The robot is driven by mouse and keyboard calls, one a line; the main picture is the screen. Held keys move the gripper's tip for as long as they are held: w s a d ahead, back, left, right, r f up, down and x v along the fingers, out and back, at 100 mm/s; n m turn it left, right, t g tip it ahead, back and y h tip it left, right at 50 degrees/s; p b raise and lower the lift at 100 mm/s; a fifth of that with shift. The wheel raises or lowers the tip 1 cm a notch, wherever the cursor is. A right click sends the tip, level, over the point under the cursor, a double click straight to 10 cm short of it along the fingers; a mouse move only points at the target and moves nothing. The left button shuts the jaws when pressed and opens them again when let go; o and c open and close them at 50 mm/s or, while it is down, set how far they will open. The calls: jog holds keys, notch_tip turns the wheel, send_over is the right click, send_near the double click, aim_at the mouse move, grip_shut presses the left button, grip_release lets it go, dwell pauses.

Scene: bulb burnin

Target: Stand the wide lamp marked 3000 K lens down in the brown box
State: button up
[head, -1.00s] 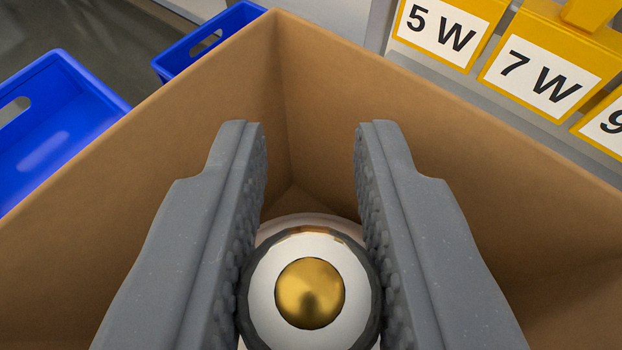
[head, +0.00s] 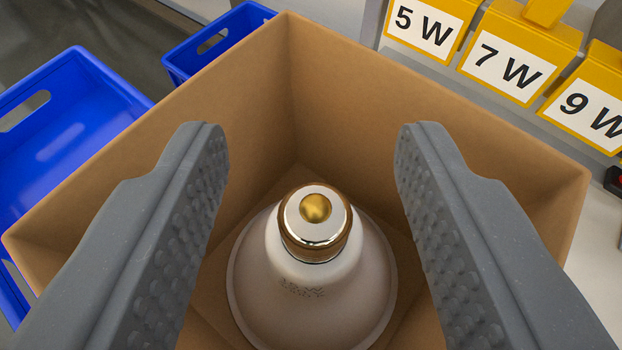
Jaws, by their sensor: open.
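The wide lamp (head: 310,285) stands lens down on the floor of the brown box (head: 345,95), its metal base with a gold contact pointing up at me. Faint print shows on its white body, too small to read. My gripper (head: 311,140) is open above it, one finger on each side and clear of the lamp. The lamp's lens is hidden underneath.
Two blue crates, a large one (head: 75,125) and a smaller one (head: 215,40), stand left of and behind the box. Yellow holders labelled 5 W (head: 425,28), 7 W (head: 508,68) and 9 W (head: 590,108) line the right. The box walls surround my fingers.

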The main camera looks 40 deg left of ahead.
jog(key=p+v, duration=0.2)
jog(key=v, duration=0.6)
jog(key=shift+s+d+r, duration=0.15)
jog(key=shift+s+d, duration=0.1)
jog(key=w+d+r+m+t+h, duration=0.1)
jog(key=d+r+m+t+h, duration=0.15)
jog(key=d+r, duration=0.6)
jog(key=w+d+r+m+t+h, duration=0.15)
jog(key=d+r+h, duration=0.25)
jog(key=r, duration=0.9)
jog(key=s+d+r+m+h, duration=0.1)
jog(key=s+d+r+m, duration=0.1)
jog(key=s+r, duration=1.4)
notch_tip(320, 180, up, 3)
jog(key=shift+s+d+r+m+t, duration=0.1)
jog(key=shift+s+d+m+t, duration=0.25)
jog(key=shift+m, duration=0.25)
